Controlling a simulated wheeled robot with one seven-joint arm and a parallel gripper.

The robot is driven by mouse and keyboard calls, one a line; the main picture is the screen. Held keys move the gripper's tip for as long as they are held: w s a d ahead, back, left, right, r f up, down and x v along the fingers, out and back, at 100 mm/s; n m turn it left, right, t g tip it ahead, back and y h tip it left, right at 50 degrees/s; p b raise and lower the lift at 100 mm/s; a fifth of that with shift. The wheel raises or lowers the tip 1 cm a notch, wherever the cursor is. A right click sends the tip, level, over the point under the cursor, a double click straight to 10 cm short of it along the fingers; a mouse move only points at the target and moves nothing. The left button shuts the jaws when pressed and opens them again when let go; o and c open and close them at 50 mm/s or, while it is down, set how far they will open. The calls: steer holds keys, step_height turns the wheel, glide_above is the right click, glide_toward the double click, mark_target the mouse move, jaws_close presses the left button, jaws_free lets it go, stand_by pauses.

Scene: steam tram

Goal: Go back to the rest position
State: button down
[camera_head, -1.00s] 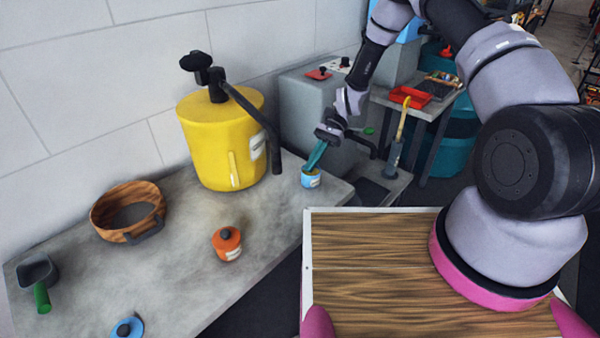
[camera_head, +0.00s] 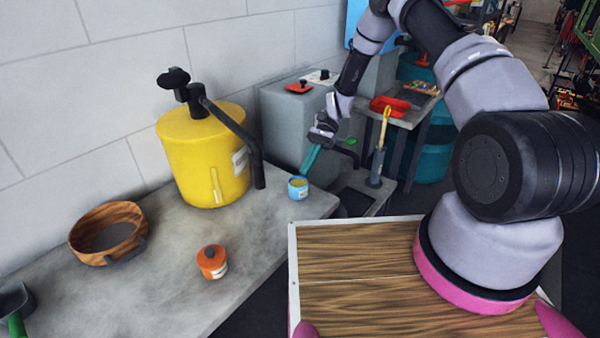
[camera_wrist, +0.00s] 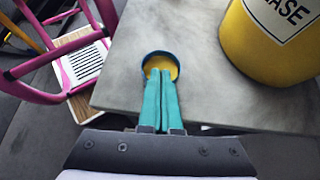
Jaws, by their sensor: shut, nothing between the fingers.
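My gripper (camera_head: 309,161) is over the far right end of the grey bench (camera_head: 200,285). Its two teal fingers are together with nothing between them; they also show in the wrist view (camera_wrist: 160,80). The fingertips are just above and beside a small open blue tin (camera_head: 298,188) with yellow contents. In the wrist view the tin (camera_wrist: 160,64) appears just past the fingertips. I cannot tell whether they touch its rim.
A yellow canister (camera_head: 205,160) with a black lever stands left of the tin. A wooden ring-shaped bowl (camera_head: 106,225) and an orange jar (camera_head: 212,262) sit on the bench. A grey box (camera_head: 290,125) and a small table with a red tray (camera_head: 389,105) stand behind.

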steer(key=w+d, duration=0.4)
steer(key=w, duration=0.2)
steer(key=s+d+r+n+t+h, duration=0.1)
steer(key=d+r+t, duration=0.25)
steer(key=r, duration=1.15)
steer(key=s+d+r+n+t+h, duration=0.1)
steer(key=s+d+r+t+h, duration=0.2)
steer(key=r, duration=1.2)
steer(key=s+d+r+t, duration=0.4)
steer(key=s+r, duration=0.3)
steer(key=s, duration=0.3)
steer(key=s+d+r+n+t, duration=0.1)
steer(key=s+d+r+t, duration=0.3)
steer(key=s+r, duration=0.3)
steer(key=s+t, duration=0.1)
steer(key=s, duration=0.3)
steer(key=shift+s+r+h, duration=0.15)
steer(key=shift+r+h, duration=0.15)
